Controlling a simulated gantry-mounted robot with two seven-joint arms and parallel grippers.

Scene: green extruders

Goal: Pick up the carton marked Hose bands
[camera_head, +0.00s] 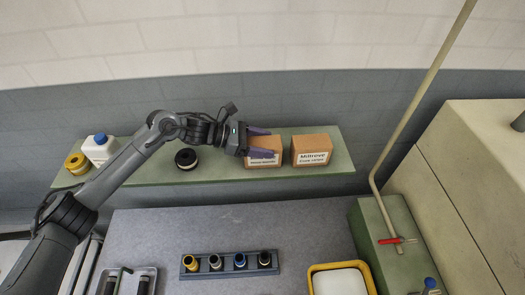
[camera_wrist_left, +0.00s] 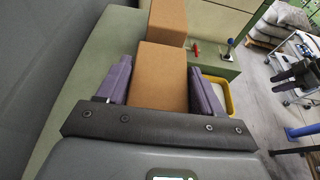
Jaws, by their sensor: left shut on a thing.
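A brown carton (camera_head: 268,142) is between the purple fingers of my left gripper (camera_head: 262,142), at the green shelf. Its white front label is partly covered by a finger and too small to read surely. In the left wrist view the carton (camera_wrist_left: 160,75) fills the space between the two fingers of my left gripper (camera_wrist_left: 162,88), which is shut on it. I cannot tell whether it is clear of the shelf. My right gripper is not in view.
A second brown carton (camera_head: 311,144), labelled Miltrove, stands close to the right. The green shelf (camera_head: 225,178) also holds a black round part (camera_head: 186,159), a white bottle (camera_head: 99,150) and a yellow spool (camera_head: 76,163). Below are a rack (camera_head: 230,265) and a yellow-rimmed tray (camera_head: 341,267).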

